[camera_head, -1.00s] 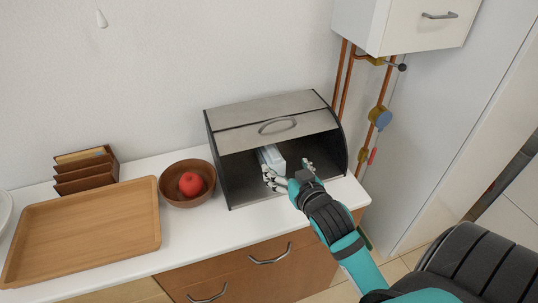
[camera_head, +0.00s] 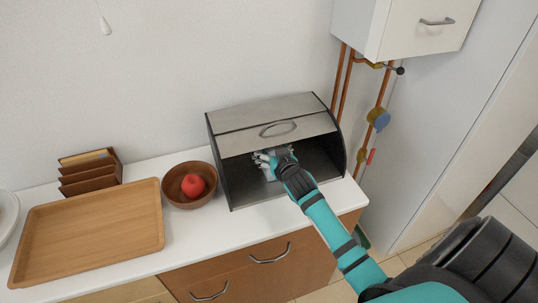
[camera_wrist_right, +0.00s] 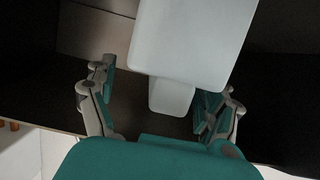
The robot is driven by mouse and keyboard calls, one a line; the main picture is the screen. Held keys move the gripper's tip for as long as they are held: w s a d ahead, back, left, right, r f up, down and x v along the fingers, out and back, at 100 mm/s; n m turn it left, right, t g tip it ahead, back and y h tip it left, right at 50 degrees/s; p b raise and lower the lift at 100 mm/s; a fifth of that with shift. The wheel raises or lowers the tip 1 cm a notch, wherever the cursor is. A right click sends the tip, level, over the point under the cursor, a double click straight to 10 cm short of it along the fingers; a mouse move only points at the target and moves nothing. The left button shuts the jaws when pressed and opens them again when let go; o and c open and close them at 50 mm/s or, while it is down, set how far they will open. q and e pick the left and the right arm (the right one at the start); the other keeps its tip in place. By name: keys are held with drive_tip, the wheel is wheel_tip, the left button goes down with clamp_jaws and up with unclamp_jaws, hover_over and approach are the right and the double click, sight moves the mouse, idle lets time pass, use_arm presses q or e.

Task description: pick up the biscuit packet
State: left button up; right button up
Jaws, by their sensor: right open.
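The biscuit packet, a pale blocky thing (camera_wrist_right: 190,40), fills the top middle of the right wrist view. A smaller pale block (camera_wrist_right: 172,97) shows below it; I cannot tell whether it is part of the same packet. In the head view my right gripper (camera_head: 270,160) reaches inside the open bread bin (camera_head: 322,124) and hides most of the packet. The right gripper is open, with one finger on each side of the pale blocks in the wrist view (camera_wrist_right: 160,90). Contact with the packet cannot be made out. My left gripper is out of view.
A brown bowl (camera_head: 178,198) with a red apple (camera_head: 193,185) stands left of the bin. A wooden tray (camera_head: 90,237) and a brown letter rack (camera_head: 90,176) are farther left. The bin's raised lid (camera_head: 240,142) hangs over its opening.

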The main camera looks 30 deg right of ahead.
drive_tip(key=shift+x, duration=1)
drive_tip(key=shift+a, duration=0.15)
drive_tip(key=shift+s, duration=0.1)
drive_tip(key=shift+c, duration=0.2)
drive_tip(key=shift+c, duration=1.1)
drive_tip(key=c, duration=1.1)
drive_tip(key=shift+c, duration=0.5)
drive_tip(key=shift+r, duration=0.2)
